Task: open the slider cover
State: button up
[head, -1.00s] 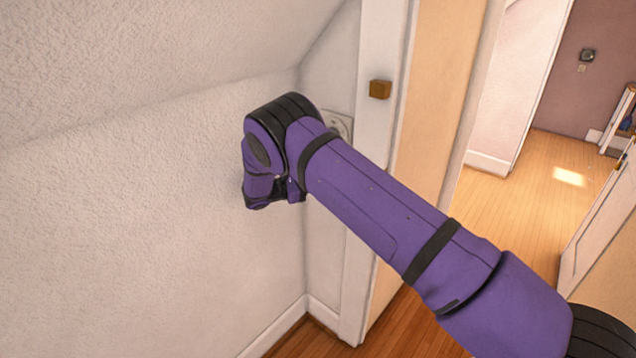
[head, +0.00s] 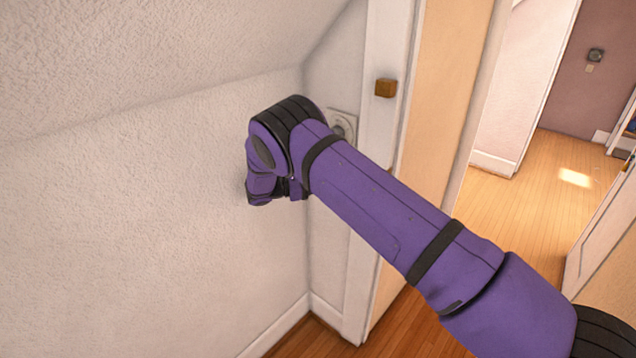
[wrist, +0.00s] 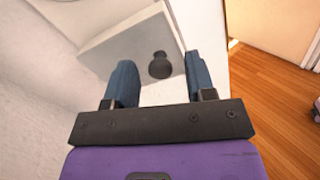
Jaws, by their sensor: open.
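In the wrist view, a pale flat panel (wrist: 112,50) with a small dark round knob (wrist: 160,66) looks to be the slider cover. My gripper (wrist: 160,84) is open, with one blue-grey finger on each side of the knob in the picture. The fingers appear empty, and I cannot tell whether they touch the panel. In the head view, part of a white wall plate with a round fitting (head: 346,122) shows behind my purple arm. My arm hides the rest of it, and my gripper's fingers are hidden there.
A textured wall (head: 150,220) and sloped ceiling (head: 150,60) stand close on the left. A white door frame with a brown block (head: 385,88) is just right of the plate. Wooden floor (head: 540,190) lies open beyond the doorway.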

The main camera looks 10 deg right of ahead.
jog(key=s+r, duration=0.2)
jog(key=s, duration=0.6)
jog(key=s+r, duration=0.3)
jog(key=s, duration=0.5)
jog(key=shift+d, duration=0.45)
